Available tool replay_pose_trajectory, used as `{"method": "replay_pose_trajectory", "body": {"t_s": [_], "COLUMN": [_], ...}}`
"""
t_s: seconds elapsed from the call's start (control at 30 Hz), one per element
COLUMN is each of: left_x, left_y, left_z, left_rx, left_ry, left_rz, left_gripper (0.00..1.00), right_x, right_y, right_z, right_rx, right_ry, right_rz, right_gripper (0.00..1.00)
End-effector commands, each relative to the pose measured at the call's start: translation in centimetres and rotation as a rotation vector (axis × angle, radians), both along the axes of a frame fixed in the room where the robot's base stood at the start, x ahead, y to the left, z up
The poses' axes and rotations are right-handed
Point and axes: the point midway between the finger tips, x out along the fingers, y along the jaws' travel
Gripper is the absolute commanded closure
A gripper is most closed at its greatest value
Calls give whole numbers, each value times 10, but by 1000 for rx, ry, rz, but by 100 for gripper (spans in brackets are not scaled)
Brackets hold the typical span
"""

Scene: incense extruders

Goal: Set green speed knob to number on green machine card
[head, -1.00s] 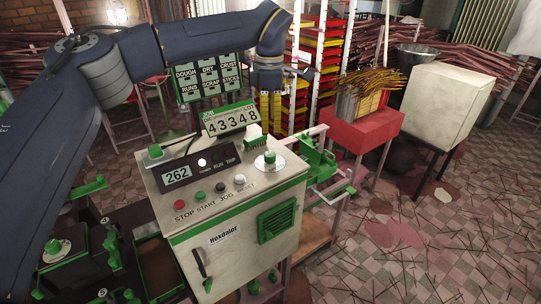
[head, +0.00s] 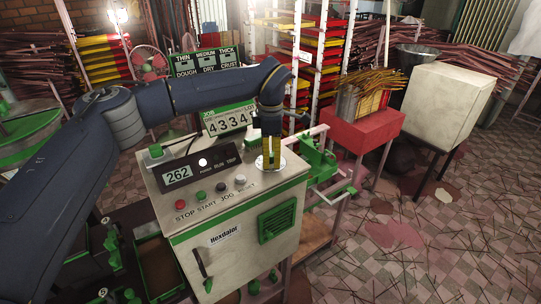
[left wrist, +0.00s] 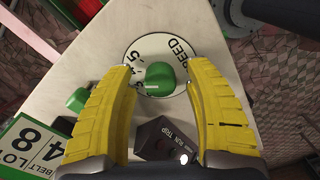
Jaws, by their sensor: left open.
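The green speed knob (left wrist: 160,78) sits on a round white dial plate (left wrist: 147,48) lettered SPEED, with a few digits showing, in the left wrist view. A white line marks the knob. My left gripper (left wrist: 160,85) has its yellow fingers open, one on each side of the knob, apart from it. In the head view my left gripper (head: 271,160) hangs pointing down over the dial at the top right of the machine (head: 235,240), hiding the knob. The machine's counter card (head: 228,120) is partly covered by my arm. My right gripper is not in view.
A display reading 262 (head: 178,174) and a row of buttons (head: 220,187) lie left of the dial. A green part (left wrist: 77,100) stands near the left finger. A red stand (head: 365,130) with incense sticks is to the right.

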Motion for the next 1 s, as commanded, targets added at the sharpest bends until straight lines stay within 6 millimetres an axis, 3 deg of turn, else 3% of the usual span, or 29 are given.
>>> {"method": "replay_pose_trajectory", "body": {"t_s": [0.23, 0.7, 1.0], "left_x": [0, 0, 0], "left_y": [0, 0, 0], "left_z": [0, 0, 0], "left_rx": [0, 0, 0], "left_ry": [0, 0, 0], "left_rz": [0, 0, 23], "left_gripper": [45, 100, 100], "right_x": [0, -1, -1], "right_y": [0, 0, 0], "right_z": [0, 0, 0], "right_rx": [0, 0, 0], "right_ry": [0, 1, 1], "right_rz": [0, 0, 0], "right_gripper": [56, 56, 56]}}
